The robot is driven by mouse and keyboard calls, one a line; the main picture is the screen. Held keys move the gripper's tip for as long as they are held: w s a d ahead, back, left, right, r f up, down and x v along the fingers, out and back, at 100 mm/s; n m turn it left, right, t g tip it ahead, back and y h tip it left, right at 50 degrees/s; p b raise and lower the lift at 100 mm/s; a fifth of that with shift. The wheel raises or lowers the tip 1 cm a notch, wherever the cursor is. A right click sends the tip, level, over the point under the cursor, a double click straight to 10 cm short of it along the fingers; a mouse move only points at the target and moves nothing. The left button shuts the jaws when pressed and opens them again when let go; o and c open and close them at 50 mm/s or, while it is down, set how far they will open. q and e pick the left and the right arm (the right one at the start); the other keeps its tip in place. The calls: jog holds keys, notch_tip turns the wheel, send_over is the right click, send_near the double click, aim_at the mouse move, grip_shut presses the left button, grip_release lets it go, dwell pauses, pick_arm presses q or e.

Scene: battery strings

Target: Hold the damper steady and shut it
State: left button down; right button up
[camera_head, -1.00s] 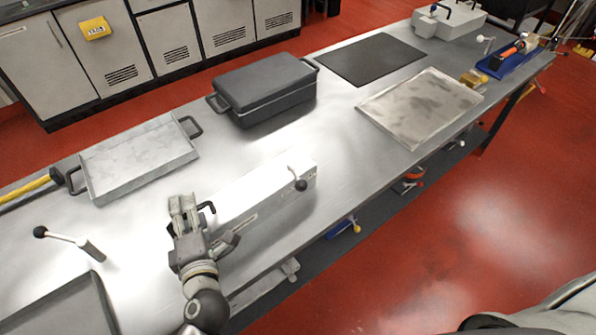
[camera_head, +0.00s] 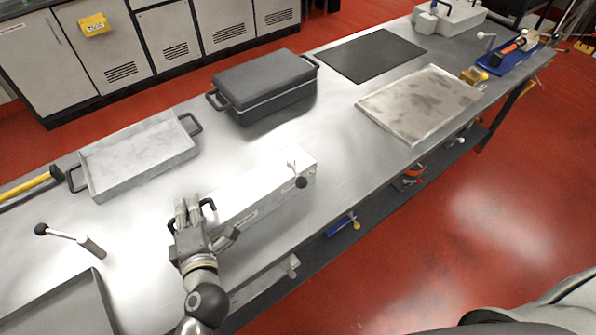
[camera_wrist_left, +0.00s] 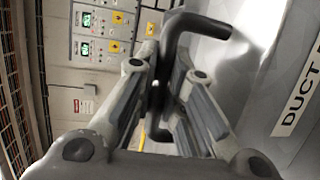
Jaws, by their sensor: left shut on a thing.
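The damper is a long pale box (camera_head: 262,192) on the front part of the bench. A lever with a dark ball knob (camera_head: 301,183) stands at its right end, the knob towards the front edge. My left gripper (camera_head: 188,208) is at the box's left end, shut on a black bent handle (camera_head: 208,203). In the left wrist view the handle (camera_wrist_left: 168,60) passes between the fingers (camera_wrist_left: 160,95), and its bent top sticks out above them. Part of a "DUCT" label (camera_wrist_left: 300,100) shows on the box there. My right gripper is not in view.
A grey tray (camera_head: 85,158), a dark lidded pan (camera_head: 300,92), a black mat (camera_head: 371,55) and a stained metal plate (camera_head: 375,118) lie further back. Bench right of the box is clear.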

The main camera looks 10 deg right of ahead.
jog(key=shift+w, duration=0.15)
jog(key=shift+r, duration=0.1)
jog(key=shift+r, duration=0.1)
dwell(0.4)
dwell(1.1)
